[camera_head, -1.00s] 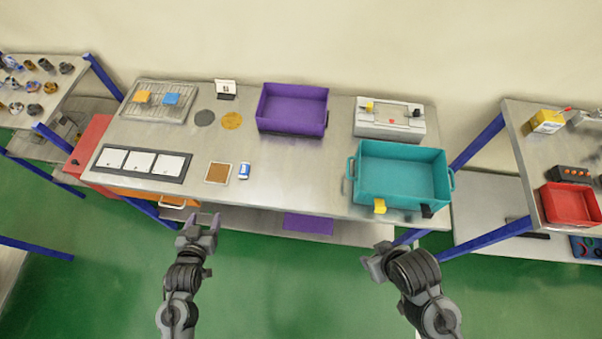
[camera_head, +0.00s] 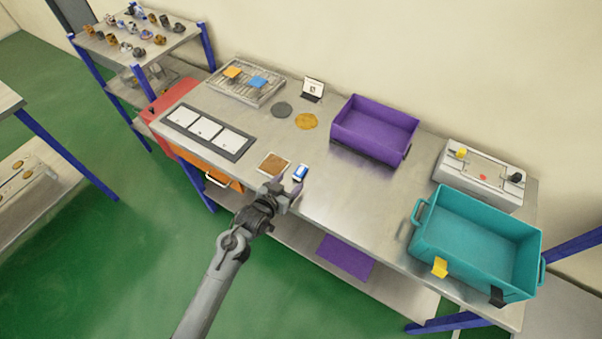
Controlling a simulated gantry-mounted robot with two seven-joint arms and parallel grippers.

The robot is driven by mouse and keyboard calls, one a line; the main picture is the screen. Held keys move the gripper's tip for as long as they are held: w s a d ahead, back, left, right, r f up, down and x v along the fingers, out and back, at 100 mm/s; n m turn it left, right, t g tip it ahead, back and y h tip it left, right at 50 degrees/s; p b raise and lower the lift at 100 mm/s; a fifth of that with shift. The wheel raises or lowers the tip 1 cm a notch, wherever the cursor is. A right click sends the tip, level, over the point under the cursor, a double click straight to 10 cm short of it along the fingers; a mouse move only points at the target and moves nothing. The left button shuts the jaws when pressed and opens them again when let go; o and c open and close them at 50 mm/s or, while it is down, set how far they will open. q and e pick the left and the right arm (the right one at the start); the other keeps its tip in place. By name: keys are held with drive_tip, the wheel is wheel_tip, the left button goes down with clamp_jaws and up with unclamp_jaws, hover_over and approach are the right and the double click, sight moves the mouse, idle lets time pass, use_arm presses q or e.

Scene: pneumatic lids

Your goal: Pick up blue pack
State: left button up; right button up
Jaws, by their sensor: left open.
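A flat blue pack (camera_head: 258,82) lies on the wire rack (camera_head: 265,97) at the back left of the table, beside a flat orange one (camera_head: 233,73). A small blue-and-white pack (camera_head: 301,173) stands near the table's front edge, right of a brown square in a pale frame (camera_head: 274,164). I cannot tell for sure which blue item is meant. My left gripper (camera_head: 285,189) is open and empty at the front edge, just in front of the blue-and-white pack. Contact is not visible. My right gripper is out of view.
A purple bin (camera_head: 393,153) stands at the back middle, a teal crate (camera_head: 434,253) at the right. A dark frame with white lids (camera_head: 241,154) lies left. A grey disc (camera_head: 282,110) and a yellow disc (camera_head: 306,121) lie between.

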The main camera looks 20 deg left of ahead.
sight(298, 174)
use_arm(q)
drive_tip(key=shift+x, duration=0.8)
drive_tip(key=shift+b+x, duration=0.65)
drive_tip(key=shift+x, duration=1.4)
drive_tip(key=shift+r, duration=0.15)
drive_tip(key=shift+c, duration=0.2)
drive_tip(key=c, duration=1)
drive_tip(key=shift+r, duration=0.1)
